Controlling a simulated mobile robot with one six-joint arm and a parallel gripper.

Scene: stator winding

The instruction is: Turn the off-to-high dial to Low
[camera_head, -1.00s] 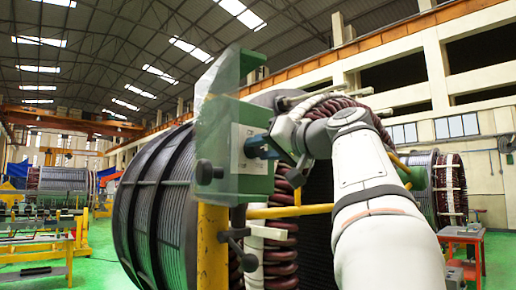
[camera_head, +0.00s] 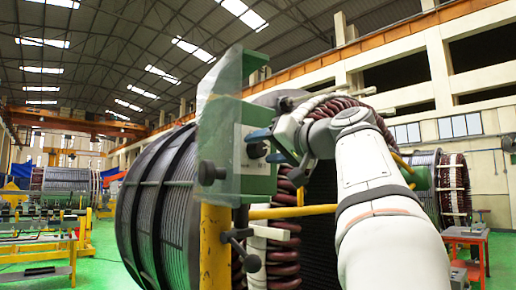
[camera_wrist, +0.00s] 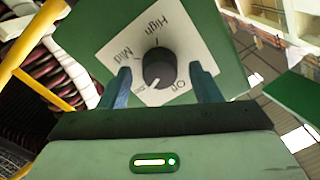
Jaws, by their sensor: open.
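The black round dial (camera_wrist: 158,68) sits on a white label plate on a green box; the plate also shows in the head view (camera_head: 241,150). "High", "Mid" and "Off" can be read; a fourth label at the lower left, between "Mid" and "Off", is too small to read clearly. A white mark at the dial's lower edge points down and slightly left, toward that fourth label. My gripper (camera_wrist: 163,84) is open, one blue finger on each side of the dial, apart from it. In the head view my gripper (camera_head: 268,147) is in front of the plate.
A clear cover (camera_head: 215,110) stands swung out at the left of the green box. A yellow post (camera_head: 214,245) carries the box, with a yellow rail (camera_head: 290,211) beside it. A large wound stator (camera_head: 160,215) stands behind.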

